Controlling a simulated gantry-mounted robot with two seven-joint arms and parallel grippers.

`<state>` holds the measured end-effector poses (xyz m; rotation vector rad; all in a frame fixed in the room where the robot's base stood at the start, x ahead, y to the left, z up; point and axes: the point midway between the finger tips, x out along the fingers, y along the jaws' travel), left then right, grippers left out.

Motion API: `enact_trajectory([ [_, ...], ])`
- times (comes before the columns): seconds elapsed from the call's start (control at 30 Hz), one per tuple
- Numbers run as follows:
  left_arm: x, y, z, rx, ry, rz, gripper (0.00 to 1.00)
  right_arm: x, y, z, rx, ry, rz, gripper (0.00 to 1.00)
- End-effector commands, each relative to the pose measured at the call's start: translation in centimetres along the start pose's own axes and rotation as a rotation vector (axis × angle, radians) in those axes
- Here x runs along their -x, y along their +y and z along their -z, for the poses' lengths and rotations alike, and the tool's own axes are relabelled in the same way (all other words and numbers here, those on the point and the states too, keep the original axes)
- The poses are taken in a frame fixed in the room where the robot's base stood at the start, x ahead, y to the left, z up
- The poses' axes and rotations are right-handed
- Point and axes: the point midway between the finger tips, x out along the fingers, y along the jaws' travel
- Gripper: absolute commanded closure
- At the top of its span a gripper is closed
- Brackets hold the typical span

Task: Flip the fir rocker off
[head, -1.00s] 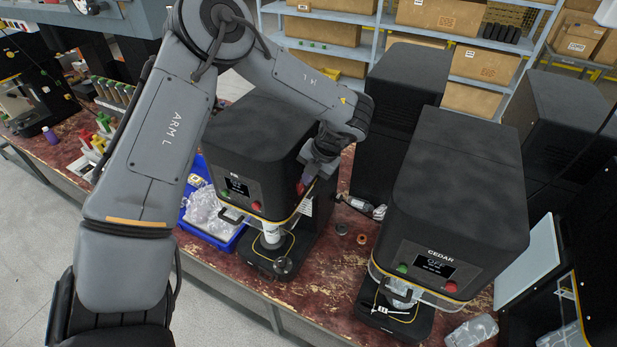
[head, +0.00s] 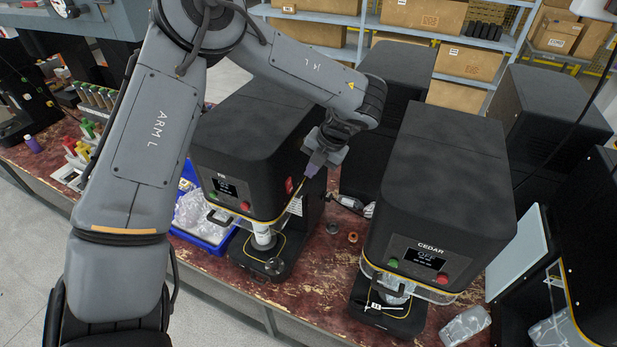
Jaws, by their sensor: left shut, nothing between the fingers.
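The fir seamer (head: 250,130) is the black machine left of the cedar seamer (head: 445,180). Its front has a small lit display (head: 224,187), whose text is too small to read, with a green button and a red button (head: 244,206). A red rocker (head: 289,185) shows on its right side, near the front edge; which way it is tipped I cannot tell. My right gripper is not in view.
The cedar seamer's display reads OFF. A blue tray (head: 208,245) with clear packs lies left of the fir seamer. A grey-and-white tool (head: 352,204) and two small rings (head: 332,228) lie between the machines. A clear pack (head: 466,326) lies at the front right.

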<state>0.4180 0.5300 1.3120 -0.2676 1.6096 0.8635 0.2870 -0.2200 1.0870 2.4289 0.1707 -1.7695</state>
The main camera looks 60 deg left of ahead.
Motion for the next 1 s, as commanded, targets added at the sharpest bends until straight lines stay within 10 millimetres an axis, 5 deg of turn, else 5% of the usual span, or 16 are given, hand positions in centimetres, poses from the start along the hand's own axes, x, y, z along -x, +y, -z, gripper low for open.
enact_trajectory([
  [0.4, 6.0, 1.2, -0.1, 0.000, 0.000, 0.001, 1.00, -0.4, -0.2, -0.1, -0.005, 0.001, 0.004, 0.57],
  [1.0, 6.6, 1.4, 0.0, -0.001, 0.001, -0.001, 1.00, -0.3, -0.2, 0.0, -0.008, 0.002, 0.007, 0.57],
])
